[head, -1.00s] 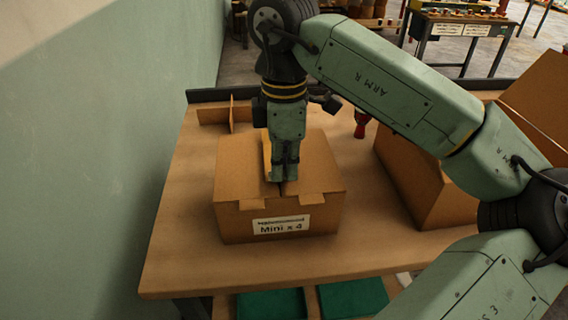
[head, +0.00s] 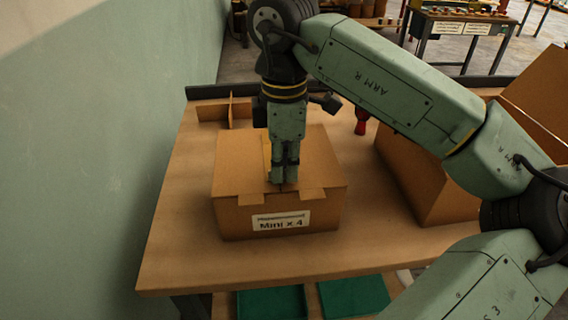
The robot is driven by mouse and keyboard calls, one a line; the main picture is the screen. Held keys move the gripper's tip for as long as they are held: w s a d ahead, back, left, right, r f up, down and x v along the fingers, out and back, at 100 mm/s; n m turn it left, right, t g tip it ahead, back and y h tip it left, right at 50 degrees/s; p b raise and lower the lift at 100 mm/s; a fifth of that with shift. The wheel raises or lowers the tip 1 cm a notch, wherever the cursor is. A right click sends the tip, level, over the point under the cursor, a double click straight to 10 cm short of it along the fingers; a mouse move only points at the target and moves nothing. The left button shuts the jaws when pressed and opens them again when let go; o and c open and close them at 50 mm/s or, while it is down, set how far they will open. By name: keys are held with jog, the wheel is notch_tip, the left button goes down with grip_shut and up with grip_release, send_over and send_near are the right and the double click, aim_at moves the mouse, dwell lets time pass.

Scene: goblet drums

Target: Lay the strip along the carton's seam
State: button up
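The carton (head: 240,165), a closed brown cardboard box with a "Mini x 4" label (head: 281,221) on its front face, stands on the wooden table. A yellowish strip (head: 266,151) shows on its top, running from the back toward the front along the middle. My gripper (head: 283,181) points down at the carton's top near the front edge of the seam. Its fingers look close together, and it hides the seam and the front part of the strip. I cannot tell whether anything is between the fingertips.
A larger open carton (head: 425,185) stands at the right of the table (head: 190,250). A cardboard divider (head: 230,113) lies behind the carton on the left, and a red object (head: 361,122) stands behind on the right. Green trays (head: 352,295) sit below. A wall (head: 90,180) rises close on the left.

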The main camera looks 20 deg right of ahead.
jog(key=o, duration=0.4)
jog(key=shift+r, duration=0.1)
